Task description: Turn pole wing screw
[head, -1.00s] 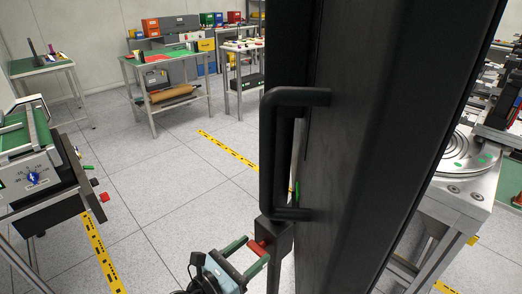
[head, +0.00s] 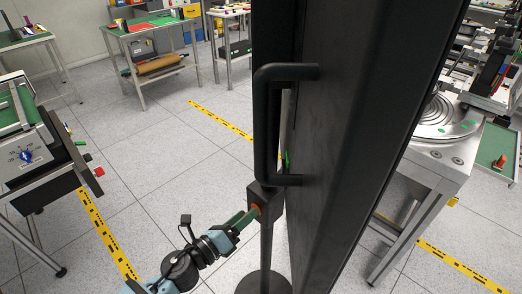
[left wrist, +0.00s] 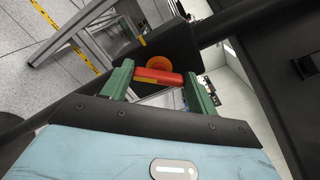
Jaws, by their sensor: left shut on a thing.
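A dark pole (head: 267,240) stands on a round base (head: 264,283), with a square black block (head: 264,198) at its top. The wing screw (head: 257,209) shows as a small orange-red patch on the block's left side. In the left wrist view, the wing screw (left wrist: 160,77) is a red-orange bar in front of a round orange part against the dark block (left wrist: 160,51). My left gripper (head: 250,214) reaches in from the lower left, its green fingers shut on the wing screw. In the left wrist view, the left gripper (left wrist: 160,86) has one finger on each side of the bar. My right gripper is out of view.
A tall dark panel (head: 350,150) with a black handle (head: 264,125) stands right behind the pole. A machine with dials (head: 25,155) is at the left and a metal machine table (head: 430,165) at the right. Open floor (head: 150,150) lies to the left.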

